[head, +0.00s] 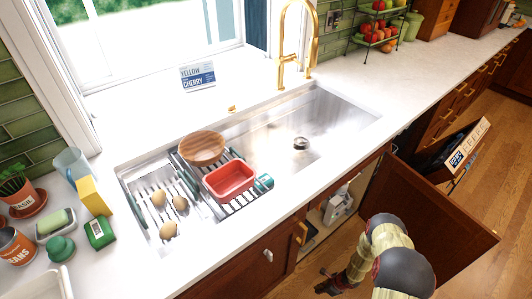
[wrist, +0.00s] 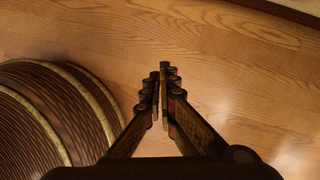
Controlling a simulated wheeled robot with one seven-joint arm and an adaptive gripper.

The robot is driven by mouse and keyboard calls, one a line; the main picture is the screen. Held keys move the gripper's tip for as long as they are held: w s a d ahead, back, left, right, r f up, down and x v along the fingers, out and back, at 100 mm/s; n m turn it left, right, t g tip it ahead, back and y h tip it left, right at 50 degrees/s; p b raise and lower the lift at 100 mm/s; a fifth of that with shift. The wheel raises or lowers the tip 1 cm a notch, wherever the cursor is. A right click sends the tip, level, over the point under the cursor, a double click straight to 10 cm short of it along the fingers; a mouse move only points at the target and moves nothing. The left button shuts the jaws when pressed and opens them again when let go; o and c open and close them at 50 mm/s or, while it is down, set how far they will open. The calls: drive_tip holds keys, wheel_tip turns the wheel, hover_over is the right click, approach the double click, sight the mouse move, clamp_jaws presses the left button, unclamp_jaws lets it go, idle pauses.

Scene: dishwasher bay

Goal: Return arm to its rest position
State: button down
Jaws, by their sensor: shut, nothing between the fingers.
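My arm shows at the lower right of the head view, in front of the open cabinet door under the sink. My gripper (head: 329,282) is low beside the cabinet, over the floor. In the wrist view my gripper (wrist: 164,72) is shut, its fingertips together with nothing between them. Below the fingers is bare wooden floor (wrist: 225,60). The gripper touches nothing that I can see.
The cabinet door (head: 440,215) stands open beside my arm. A further front (head: 462,150) is pulled out at right. The counter holds a sink (head: 325,110) with a red basin (head: 230,181) and wooden bowl (head: 202,147). A ridged brown round object (wrist: 40,115) is close left of the gripper.

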drive_tip(key=a+r+n+g+y, duration=0.2)
drive_tip(key=r+n, duration=0.5)
drive_tip(key=r, duration=1.4)
drive_tip(key=a+r+n+g, duration=0.1)
drive_tip(key=a+r+n, duration=0.5)
drive_tip(key=r, duration=1.4)
drive_tip(key=s+r+n+t+h, duration=0.2)
drive_tip(key=s+r+n, duration=0.2)
drive_tip(key=r, duration=0.9)
drive_tip(key=s+r+n+t+h, duration=0.2)
drive_tip(key=s+r+n, duration=0.2)
drive_tip(key=r, duration=1)
drive_tip(key=s+d+r+n+t+h, duration=0.1)
drive_tip(key=s+r+n+t+h, duration=0.1)
drive_tip(key=s+r, duration=0.6)
wheel_tip(320, 180, up, 6)
drive_tip(key=shift+r+n+t+p, duration=0.3)
drive_tip(key=shift+n+t, duration=0.3)
drive_tip(key=shift+n, duration=0.4)
drive_tip(key=shift+s+d, duration=0.1)
